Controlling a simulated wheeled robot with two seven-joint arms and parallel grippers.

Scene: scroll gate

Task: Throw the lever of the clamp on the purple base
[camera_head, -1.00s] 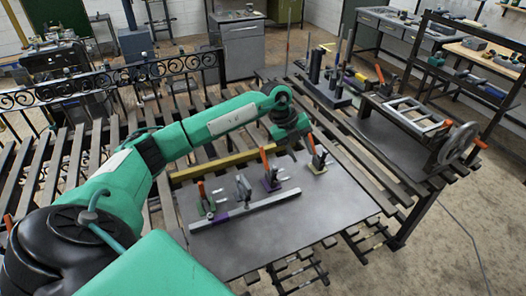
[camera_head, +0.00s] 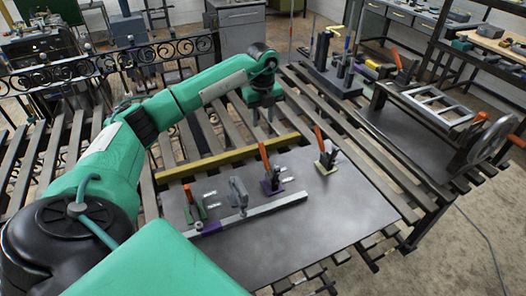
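The clamp on the purple base (camera_head: 272,188) stands on the grey plate (camera_head: 340,215), its orange lever (camera_head: 264,157) standing up and leaning slightly left. My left gripper (camera_head: 262,118) points down beyond the yellow bar, behind and above this clamp, apart from the lever. Its two fingers show with a gap between them and nothing in it. A clamp on a green base (camera_head: 196,213) is at the left, and one on a pale yellow base (camera_head: 327,165) is at the right; both have orange levers. My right gripper is out of view.
A grey upright clamp (camera_head: 238,193) stands by a long light metal bar (camera_head: 265,209) with a purple section. A yellow bar (camera_head: 228,158) runs along the plate's back edge. A roller frame with a handwheel (camera_head: 492,138) is at the right. The plate's front right is clear.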

